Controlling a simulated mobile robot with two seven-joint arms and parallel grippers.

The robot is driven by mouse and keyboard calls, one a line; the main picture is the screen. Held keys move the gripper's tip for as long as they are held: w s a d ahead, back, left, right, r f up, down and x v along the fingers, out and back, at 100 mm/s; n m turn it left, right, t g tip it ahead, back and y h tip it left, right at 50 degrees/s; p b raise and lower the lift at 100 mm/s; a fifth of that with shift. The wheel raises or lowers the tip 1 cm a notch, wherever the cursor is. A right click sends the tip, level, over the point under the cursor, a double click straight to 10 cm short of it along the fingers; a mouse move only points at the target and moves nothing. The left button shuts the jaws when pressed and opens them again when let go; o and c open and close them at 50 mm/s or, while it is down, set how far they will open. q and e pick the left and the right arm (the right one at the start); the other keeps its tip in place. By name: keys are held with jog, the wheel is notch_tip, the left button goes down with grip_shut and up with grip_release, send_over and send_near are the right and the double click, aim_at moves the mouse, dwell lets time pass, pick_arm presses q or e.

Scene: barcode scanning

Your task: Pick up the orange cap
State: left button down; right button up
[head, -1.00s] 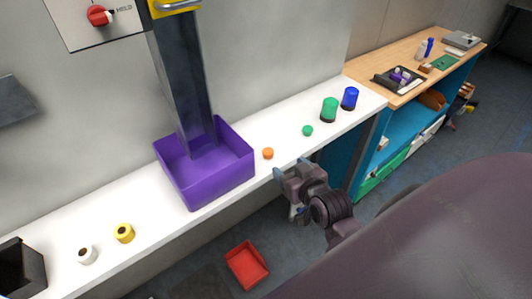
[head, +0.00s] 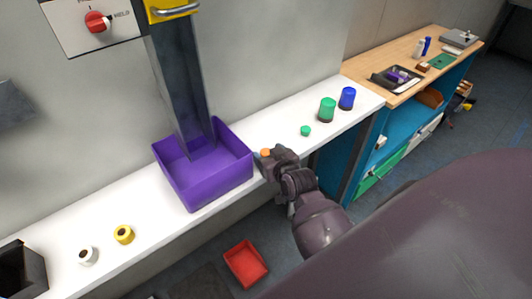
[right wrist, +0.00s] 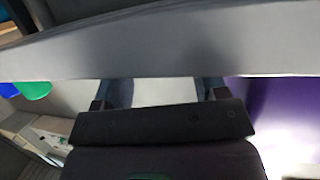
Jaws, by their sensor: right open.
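The orange cap (head: 265,153) sits on the white shelf (head: 283,134), just right of the purple bin, in the head view. My right gripper (head: 267,159) is at the shelf's front edge, right at the cap, and partly hides it. The head view does not show clearly whether the fingers are around the cap or beside it. In the right wrist view my right gripper (right wrist: 162,92) has its two fingers spread apart. The cap cannot be made out there. My left gripper is not in view.
The purple bin (head: 228,172) stands close left of the gripper. A small green cap (head: 305,131), a green cup (head: 327,110) and a blue cup (head: 347,98) stand farther right. Yellow (head: 124,234) and white (head: 88,256) rolls are at left. A red tray (head: 246,263) lies below.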

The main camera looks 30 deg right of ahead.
jog(key=shift+c, duration=0.3)
jog(key=c, duration=0.9)
jog(key=shift+c, duration=0.3)
